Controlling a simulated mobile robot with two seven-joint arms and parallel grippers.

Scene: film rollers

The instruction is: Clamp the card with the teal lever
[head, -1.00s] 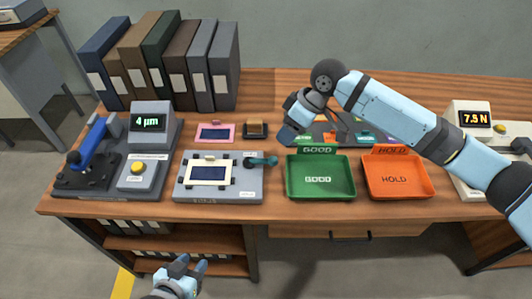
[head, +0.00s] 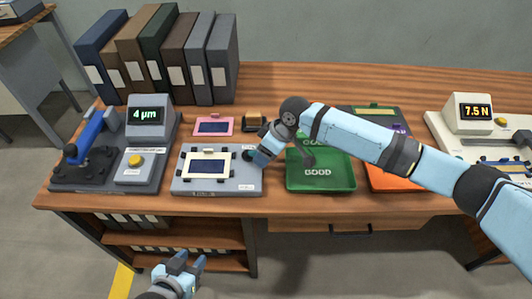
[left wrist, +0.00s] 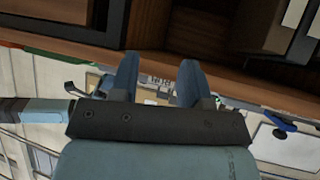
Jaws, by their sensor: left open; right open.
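The card, a cream frame with a dark blue window (head: 207,169), lies flat on the grey clamp fixture (head: 188,190), between small black corner pieces. The teal lever (head: 247,154) is at the fixture's right end, mostly covered by my right gripper (head: 257,157). That gripper has its tips down at the lever; whether they touch it is hidden. My left gripper (head: 190,262) is open and empty, low in front of the desk. Its two spread fingers also show in the left wrist view (left wrist: 157,75).
A green GOOD tray (head: 322,186) and an orange HOLD tray (head: 388,180) stand to the right, partly under my right arm. A gauge with a blue lever (head: 92,130) is at left.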

